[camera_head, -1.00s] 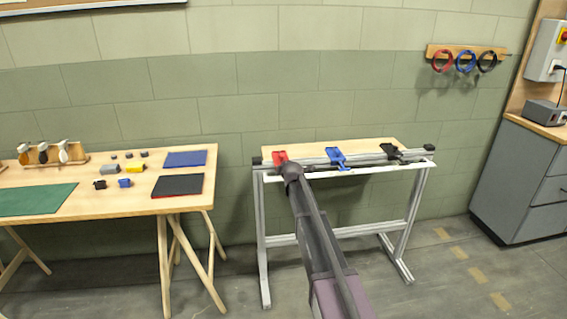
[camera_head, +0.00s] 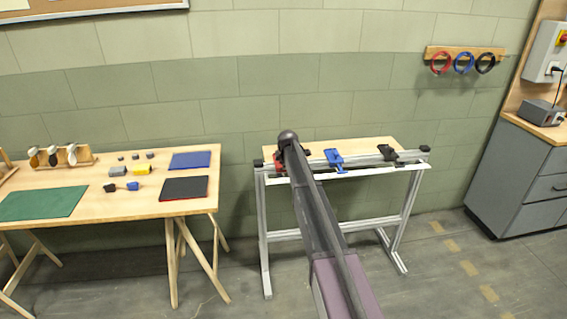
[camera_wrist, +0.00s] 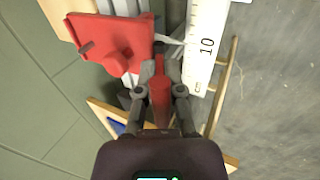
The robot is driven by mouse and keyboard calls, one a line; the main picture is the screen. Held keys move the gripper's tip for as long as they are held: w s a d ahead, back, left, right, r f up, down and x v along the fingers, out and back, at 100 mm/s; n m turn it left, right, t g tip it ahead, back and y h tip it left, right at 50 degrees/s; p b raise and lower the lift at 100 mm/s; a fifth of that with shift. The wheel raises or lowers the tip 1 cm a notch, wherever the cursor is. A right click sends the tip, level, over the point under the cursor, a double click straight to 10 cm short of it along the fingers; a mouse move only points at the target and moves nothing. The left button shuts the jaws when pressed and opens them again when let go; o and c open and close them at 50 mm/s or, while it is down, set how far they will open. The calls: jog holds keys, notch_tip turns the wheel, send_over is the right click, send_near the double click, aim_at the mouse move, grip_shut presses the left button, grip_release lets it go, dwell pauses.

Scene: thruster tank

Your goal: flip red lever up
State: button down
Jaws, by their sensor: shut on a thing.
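The red lever's base (camera_wrist: 110,45) sits on a metal rail at the top left of the wrist view, with a round red knob on it. My gripper (camera_wrist: 160,92) is shut on the red lever's handle (camera_wrist: 159,98), which shows between the two fingers. In the head view my arm covers most of the red lever (camera_head: 277,160), and only a bit of red shows at the left end of the rail. My gripper itself is hidden there behind the arm. The exact tilt of the handle is hard to tell.
A blue lever (camera_head: 334,159) and a black lever (camera_head: 387,152) stand further right on the same rail. A white scale strip (camera_wrist: 205,40) runs beside the rail. A wooden table (camera_head: 110,212) with small parts and mats stands at the left. Floor between is clear.

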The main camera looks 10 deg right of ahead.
jog(key=shift+w+r+g, duration=0.1)
jog(key=shift+w+g, duration=0.05)
jog(key=shift+g, duration=0.35)
jog(key=c, duration=1)
grip_release()
jog(key=shift+c, duration=0.2)
jog(key=shift+a, duration=0.1)
